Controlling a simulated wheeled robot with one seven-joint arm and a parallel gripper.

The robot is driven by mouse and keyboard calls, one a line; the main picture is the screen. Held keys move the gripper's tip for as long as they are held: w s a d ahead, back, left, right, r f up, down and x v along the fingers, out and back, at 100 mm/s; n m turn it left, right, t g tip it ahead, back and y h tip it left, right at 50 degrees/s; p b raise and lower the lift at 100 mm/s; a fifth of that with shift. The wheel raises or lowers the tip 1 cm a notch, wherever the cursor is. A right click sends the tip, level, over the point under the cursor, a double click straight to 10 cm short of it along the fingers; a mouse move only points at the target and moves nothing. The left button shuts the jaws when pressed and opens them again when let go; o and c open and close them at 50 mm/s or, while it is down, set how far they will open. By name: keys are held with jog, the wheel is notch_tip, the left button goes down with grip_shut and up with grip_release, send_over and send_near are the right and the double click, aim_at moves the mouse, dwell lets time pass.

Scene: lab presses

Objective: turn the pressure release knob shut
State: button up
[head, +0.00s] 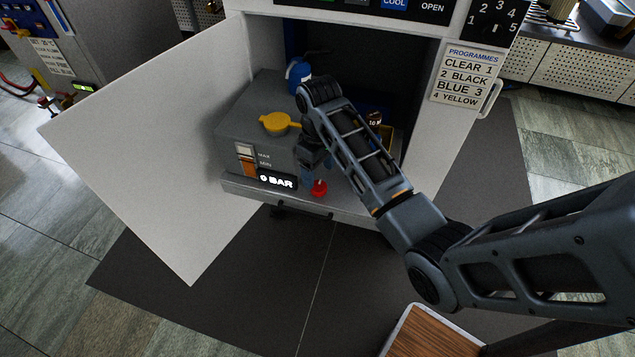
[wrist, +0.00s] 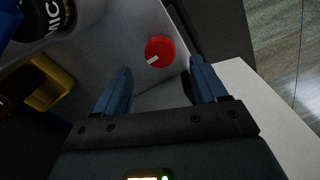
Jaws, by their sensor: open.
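The red pressure release knob (head: 320,187) sits low on the front of the grey unit (head: 245,117) inside the open cabinet, just right of a display (head: 277,181) reading "0 BAR". In the wrist view the knob (wrist: 160,49) is round, with a white mark pointing to the lower left. My gripper (wrist: 160,68) is open and empty. Its two blue fingers point toward the knob, which shows just beyond the gap between the tips, apart from both. In the head view my wrist hides part of the unit above the knob, and the fingers are hard to make out.
The white cabinet door (head: 150,135) stands wide open at the left. A yellow cap (head: 280,123) and a blue container (head: 298,74) are on the unit. A dark cylinder (wrist: 47,17) and a yellow part (wrist: 50,83) show at the wrist view's left. A dark mat lies in front.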

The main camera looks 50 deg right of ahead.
aim_at(319, 186)
jog(key=shift+f+b, duration=0.35)
jog(key=shift+f, duration=2.25)
jog(key=shift+c, duration=0.4)
jog(key=c, duration=1)
jog(key=shift+o, duration=0.2)
